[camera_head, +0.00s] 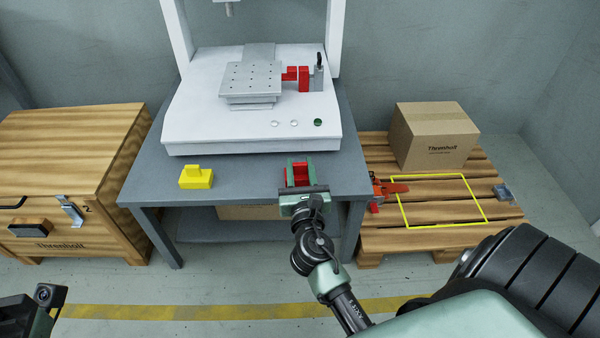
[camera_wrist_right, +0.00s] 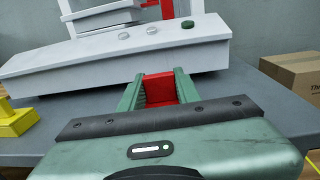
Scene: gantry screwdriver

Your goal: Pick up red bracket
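The red bracket (camera_head: 300,175) is at the front right of the grey table, between the two green fingers of my right gripper (camera_head: 299,172). In the right wrist view the red bracket (camera_wrist_right: 160,89) fills the space between the fingers (camera_wrist_right: 158,88), which look closed against both its sides. Its lower part is hidden by the fingers and the gripper body. I cannot tell whether it touches the tabletop. Of my left arm, only a dark wrist part with a camera shows at the bottom left of the head view; its fingers are out of view.
A white gantry machine (camera_head: 240,135) with red blocks (camera_head: 304,79) stands behind on the grey table (camera_head: 240,185). A yellow block (camera_head: 196,178) sits left. A wooden crate (camera_head: 70,150) stands left. Right, a pallet (camera_head: 375,222) holds a cardboard box (camera_head: 433,137) and a yellow outline.

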